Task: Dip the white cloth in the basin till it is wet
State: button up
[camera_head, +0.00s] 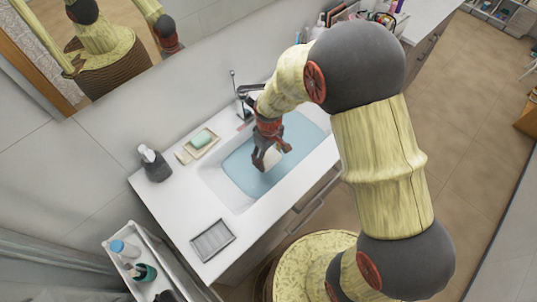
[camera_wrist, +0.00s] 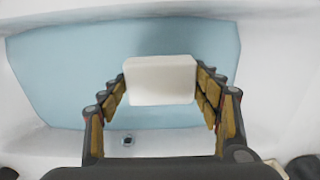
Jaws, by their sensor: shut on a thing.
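The white cloth (camera_head: 273,157) is a small pale block between the fingers of my gripper (camera_head: 271,160). In the wrist view the cloth (camera_wrist: 160,80) is a smooth folded-looking slab, held at its left and right sides by my gripper (camera_wrist: 161,90). My gripper is shut on it and points down over the white basin (camera_head: 228,196). Pale blue water (camera_head: 243,177) fills the basin and shows behind the cloth in the wrist view (camera_wrist: 60,75). I cannot tell whether the cloth touches the water. Its underside is hidden.
A tap (camera_head: 246,92) stands behind the basin, close to my gripper. A grey ribbed tray (camera_head: 212,240) lies on the front counter. A cart (camera_head: 122,249) with bottles is lower left.

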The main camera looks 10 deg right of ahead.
jog(key=shift+f+b, duration=2.6)
jog(key=shift+f, duration=1.9)
jog(key=shift+r+p, duration=4.9)
jog(key=shift+r, duration=2.15)
